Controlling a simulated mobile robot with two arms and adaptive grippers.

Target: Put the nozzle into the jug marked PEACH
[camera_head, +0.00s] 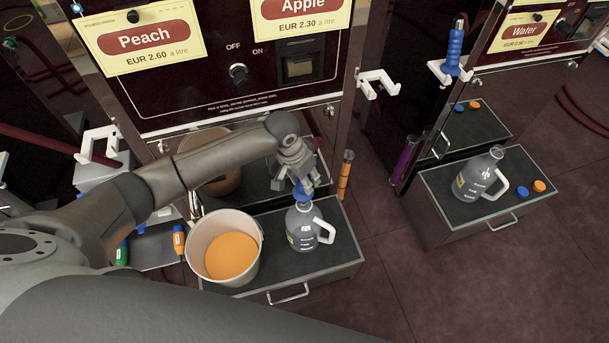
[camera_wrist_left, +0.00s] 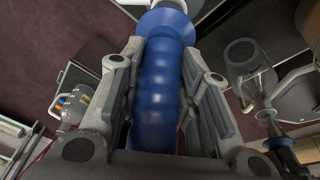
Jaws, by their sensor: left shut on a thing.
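My left gripper (camera_head: 298,184) is shut on the blue nozzle (camera_wrist_left: 160,95), whose ribbed grip lies between the two fingers in the left wrist view. In the head view the nozzle's blue part (camera_head: 301,195) is right at the mouth of a grey jug (camera_head: 300,228) with a white handle. I cannot tell whether the spout is inside the neck. The jug stands upright on a dark platform (camera_head: 344,247). The writing on its label is too small to read. My right gripper is not in view.
A bucket (camera_head: 254,230) of orange liquid stands close left of the jug. The Peach sign (camera_head: 145,40) and Apple sign (camera_head: 299,12) hang on the machine behind. Another grey jug (camera_head: 482,174) stands on the right platform, beside an orange cap (camera_head: 539,186) and a blue cap (camera_head: 523,195).

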